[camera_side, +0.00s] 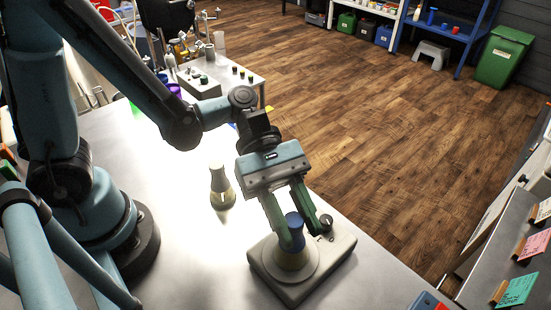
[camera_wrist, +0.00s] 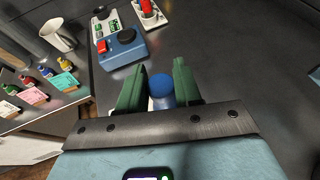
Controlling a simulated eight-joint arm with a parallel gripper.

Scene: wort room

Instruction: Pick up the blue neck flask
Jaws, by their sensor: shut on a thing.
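The blue neck flask (camera_side: 294,231) has a blue neck and a pale, wide lower body, and stands upright on a cream-coloured device with a round knob (camera_side: 326,222). My gripper (camera_side: 297,233) reaches down over it with green fingers on either side, shut on the neck. In the wrist view the blue top of the flask (camera_wrist: 161,88) sits between the two green fingers of my gripper (camera_wrist: 158,92). The lower body is hidden in the wrist view. I cannot tell whether the flask touches the device or is slightly above it.
Another flask with a pale yellowish neck (camera_side: 220,184) stands to the left on the metal table (camera_side: 190,240). Small bottles and coloured cards (camera_side: 518,290) are at the right.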

